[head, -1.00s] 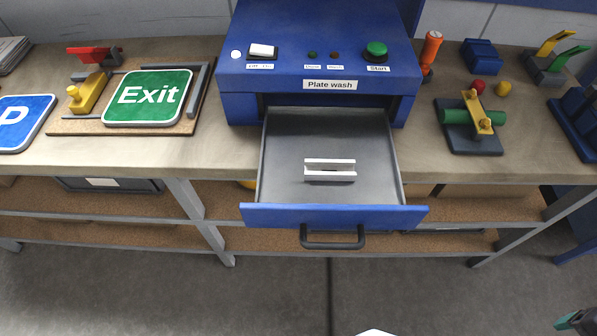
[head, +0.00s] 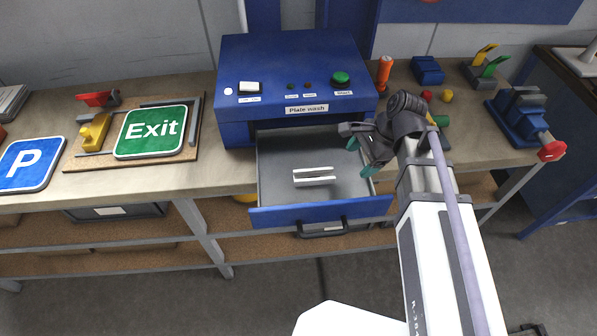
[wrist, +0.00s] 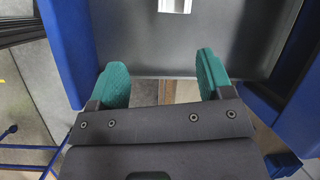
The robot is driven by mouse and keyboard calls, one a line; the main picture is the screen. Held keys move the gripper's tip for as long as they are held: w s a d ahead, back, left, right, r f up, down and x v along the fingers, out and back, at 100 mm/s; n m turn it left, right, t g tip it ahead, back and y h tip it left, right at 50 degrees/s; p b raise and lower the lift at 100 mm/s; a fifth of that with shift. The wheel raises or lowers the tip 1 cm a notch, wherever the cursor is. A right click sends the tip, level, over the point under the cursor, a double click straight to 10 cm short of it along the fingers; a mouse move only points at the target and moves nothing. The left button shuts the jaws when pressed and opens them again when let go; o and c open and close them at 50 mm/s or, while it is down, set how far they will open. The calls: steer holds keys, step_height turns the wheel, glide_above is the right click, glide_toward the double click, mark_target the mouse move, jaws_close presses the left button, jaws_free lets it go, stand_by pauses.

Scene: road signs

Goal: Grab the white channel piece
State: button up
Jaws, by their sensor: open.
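The white channel piece (head: 314,176) lies on the grey floor of the pulled-out drawer (head: 275,150) of the blue plate-wash machine. In the wrist view the white channel piece (wrist: 174,5) shows at the top edge, partly cut off, with the drawer floor (wrist: 190,45) around it. My gripper (head: 361,162) is above the right side of the drawer, to the right of the piece and apart from it. Its teal fingers are spread with nothing between them, as the gripper in the wrist view (wrist: 163,78) also shows.
The drawer's blue front (head: 320,212) with its black handle (head: 323,228) sticks out past the bench. The machine body (head: 290,70) stands behind it. An Exit sign (head: 150,132) on a board lies left. An orange-handled tool (head: 384,72) and a blue vise (head: 520,115) stand right.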

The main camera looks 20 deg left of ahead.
steer(key=a+r+m+g+y, duration=0.1)
steer(key=a+r+m, duration=0.15)
steer(key=a, duration=0.35)
steer(key=b, duration=0.5)
glide_toward(311, 179)
steer(key=shift+x, duration=1.05)
steer(key=shift+m, duration=0.25)
steer(key=b+x, duration=0.4)
steer(key=x, duration=0.1)
steer(key=shift+a, duration=0.15)
steer(key=shift+r, duration=0.15)
steer(key=shift+f, duration=0.2)
